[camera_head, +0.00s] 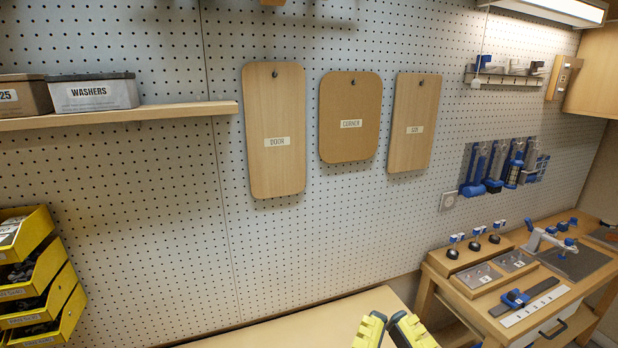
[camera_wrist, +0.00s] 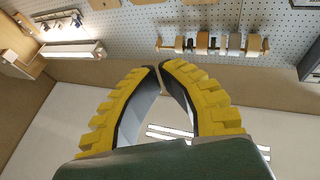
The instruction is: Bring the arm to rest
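My gripper (camera_head: 388,316) shows at the bottom edge of the head view, to the right of centre. Its two yellow ribbed fingers lean towards each other, with dark inner pads. In the wrist view my gripper (camera_wrist: 158,69) has its fingertips almost together at the top, with a hollow between the fingers lower down. Nothing is held between them. The rest of the arm is out of the head view. The task names no object.
A wooden bench top (camera_head: 320,320) lies behind the gripper. A workbench with tools (camera_head: 520,265) stands at right, yellow bins (camera_head: 40,280) at left. A shelf (camera_head: 120,115) holds a WASHERS box (camera_head: 93,94). Three wooden boards (camera_head: 274,130) hang on the pegboard (camera_head: 230,50).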

